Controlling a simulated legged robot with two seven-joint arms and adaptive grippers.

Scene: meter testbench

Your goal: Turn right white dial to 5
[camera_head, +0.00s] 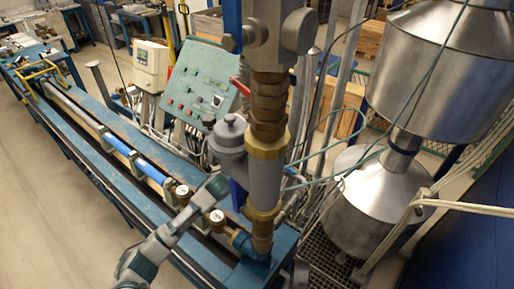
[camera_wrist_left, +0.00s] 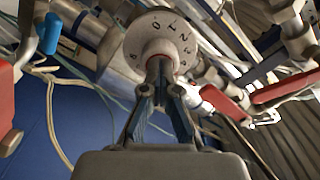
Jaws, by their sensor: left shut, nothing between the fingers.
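A white round dial (camera_wrist_left: 158,38) with dark numbers around its face is at the top middle of the left wrist view. The numbers 0, 1 and 2 are readable along its upper right. The fingertips of my left gripper (camera_wrist_left: 160,72) are together in front of the dial's lower centre and cover part of it. I cannot tell whether they touch it. In the head view my left arm comes from the lower left, and its gripper end (camera_head: 218,184) is beside the large vertical pipe. The dial cannot be made out in the head view. My right gripper is not in view.
A red handle (camera_wrist_left: 286,88) is right of my fingers, and another (camera_wrist_left: 6,95) is at the left edge. A thick vertical pipe (camera_head: 265,180) stands beside my left arm. Steel tanks (camera_head: 440,75) are at right, a green control panel (camera_head: 200,82) behind.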

